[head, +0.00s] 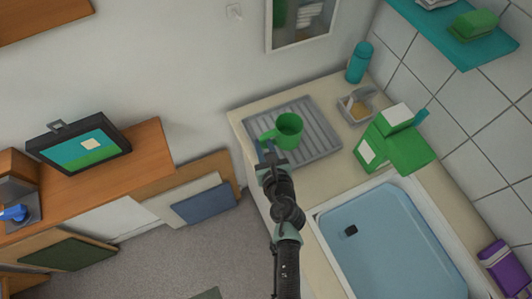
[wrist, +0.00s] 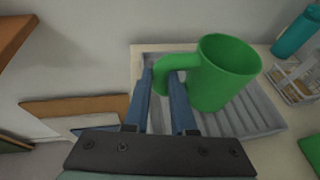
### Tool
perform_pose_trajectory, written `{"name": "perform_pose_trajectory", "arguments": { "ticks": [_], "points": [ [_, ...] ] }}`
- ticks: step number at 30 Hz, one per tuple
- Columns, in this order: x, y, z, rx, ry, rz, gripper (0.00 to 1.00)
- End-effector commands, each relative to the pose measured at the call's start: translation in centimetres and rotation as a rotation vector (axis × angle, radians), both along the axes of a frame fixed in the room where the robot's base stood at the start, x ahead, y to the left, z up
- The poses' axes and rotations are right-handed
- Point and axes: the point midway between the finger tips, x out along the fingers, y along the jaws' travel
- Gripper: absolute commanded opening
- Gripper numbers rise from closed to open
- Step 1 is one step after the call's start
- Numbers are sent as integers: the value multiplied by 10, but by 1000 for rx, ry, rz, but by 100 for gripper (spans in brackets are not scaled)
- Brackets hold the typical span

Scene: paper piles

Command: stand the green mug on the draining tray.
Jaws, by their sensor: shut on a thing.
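The green mug (head: 289,129) is upright at the grey ribbed draining tray (head: 315,149), over its middle. It also shows large in the wrist view (wrist: 222,75), with its handle toward my gripper. My gripper (head: 268,145) is at the mug's left side, its two blue fingers (wrist: 162,72) shut on the handle. The tray (wrist: 262,112) shows below and behind the mug in the wrist view. I cannot tell whether the mug's base touches the tray.
A teal bottle (head: 359,62), a small grey caddy (head: 356,106) and a green carton (head: 404,148) stand right of the tray. The blue basin (head: 393,241) lies in front. A teal shelf (head: 455,32) is above at the right.

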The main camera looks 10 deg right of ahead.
Motion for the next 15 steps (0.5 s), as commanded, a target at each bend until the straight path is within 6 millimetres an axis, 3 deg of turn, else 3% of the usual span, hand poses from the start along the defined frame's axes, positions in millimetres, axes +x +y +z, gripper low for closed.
{"name": "perform_pose_trajectory", "arguments": {
  "ticks": [10,15],
  "points": [
    [0,-1,-37,0,-2,-2,0],
    [0,-1,-37,-2,-2,-1,0]
  ]
}}
